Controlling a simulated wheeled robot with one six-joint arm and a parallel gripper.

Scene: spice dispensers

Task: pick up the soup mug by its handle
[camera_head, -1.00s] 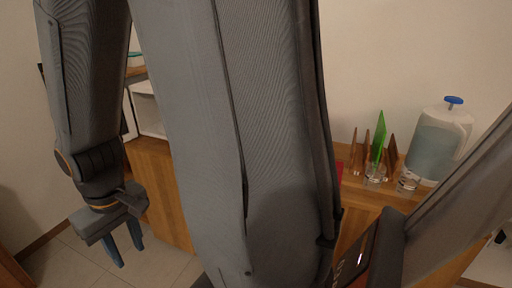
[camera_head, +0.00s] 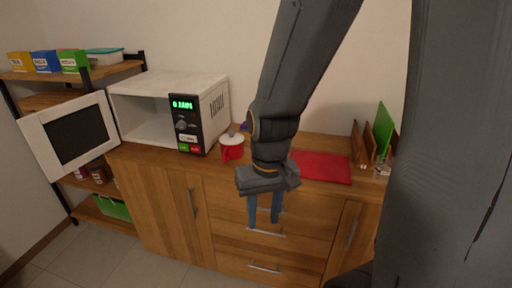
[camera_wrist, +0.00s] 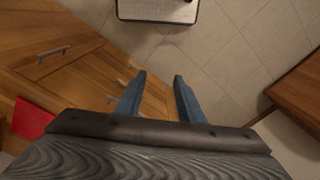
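A red soup mug (camera_head: 232,150) with a white top stands on the wooden counter, just right of the microwave, in the head view. Its handle is hard to make out at this size. My gripper (camera_head: 264,212) hangs fingers down in front of the drawers, right of and below the mug, apart from it. Its two blue fingers are spread with nothing between them. In the wrist view the open fingers (camera_wrist: 160,95) point over the floor beside the drawers; the mug is not in that view.
A microwave (camera_head: 212,108) with its door (camera_head: 40,148) swung open stands left of the mug. A red mat (camera_head: 322,167) and a rack with a green board (camera_head: 384,130) lie to the right. A shelf (camera_head: 110,72) with boxes stands at far left. Floor in front is clear.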

